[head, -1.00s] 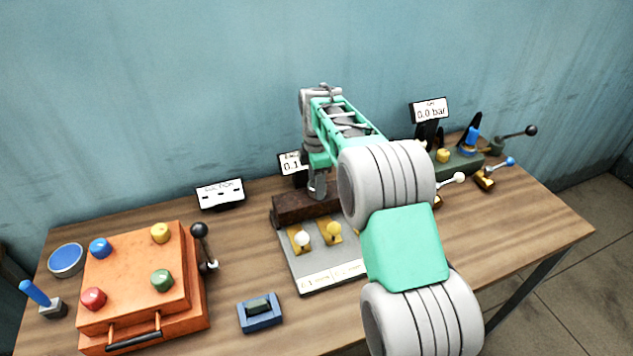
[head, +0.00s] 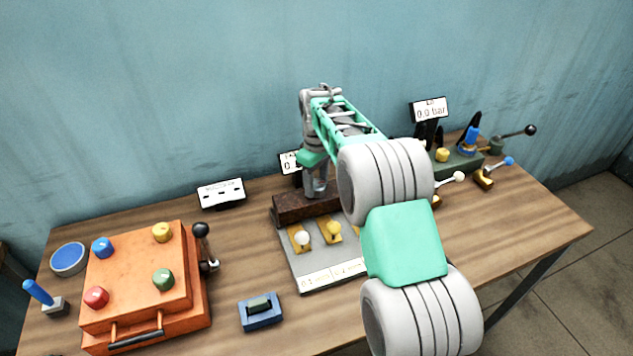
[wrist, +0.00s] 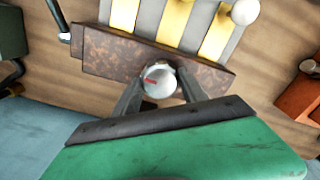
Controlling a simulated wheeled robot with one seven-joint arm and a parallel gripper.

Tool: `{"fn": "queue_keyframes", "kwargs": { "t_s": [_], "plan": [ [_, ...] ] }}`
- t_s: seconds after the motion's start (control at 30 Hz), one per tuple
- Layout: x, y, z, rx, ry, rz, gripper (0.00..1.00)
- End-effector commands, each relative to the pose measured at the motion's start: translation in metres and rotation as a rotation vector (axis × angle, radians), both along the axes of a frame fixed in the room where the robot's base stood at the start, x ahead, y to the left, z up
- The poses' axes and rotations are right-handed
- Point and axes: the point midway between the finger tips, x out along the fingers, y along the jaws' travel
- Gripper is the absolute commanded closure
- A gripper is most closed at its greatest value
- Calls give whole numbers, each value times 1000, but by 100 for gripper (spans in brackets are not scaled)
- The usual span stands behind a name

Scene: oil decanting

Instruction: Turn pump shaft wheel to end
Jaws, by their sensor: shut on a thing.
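The pump shaft wheel is a round silver knob with a red mark (wrist: 159,82), on a rusty brown block (wrist: 105,53) in the wrist view. My gripper (wrist: 159,84) has its two dark fingers on either side of the wheel and is shut on it. In the head view the brown block (head: 290,208) stands at the back middle of the table, and my gripper (head: 317,188) points down onto it. The wheel is hidden there behind my gripper.
A grey plate (head: 310,262) with yellow-based levers lies in front of the block. An orange box (head: 135,275) with coloured knobs stands at the left. A blue switch (head: 260,312) sits at the front. Several levers and a gauge display (head: 429,110) stand at the right.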

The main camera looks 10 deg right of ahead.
Motion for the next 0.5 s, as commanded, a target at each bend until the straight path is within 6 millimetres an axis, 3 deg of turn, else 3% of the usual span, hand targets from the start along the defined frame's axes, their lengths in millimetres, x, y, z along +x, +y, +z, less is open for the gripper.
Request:
{"fn": "queue_keyframes", "kwargs": {
  "t_s": [0.5],
  "plan": [
    [1, 0, 1, 1, -1, -486, 91]
  ]
}}
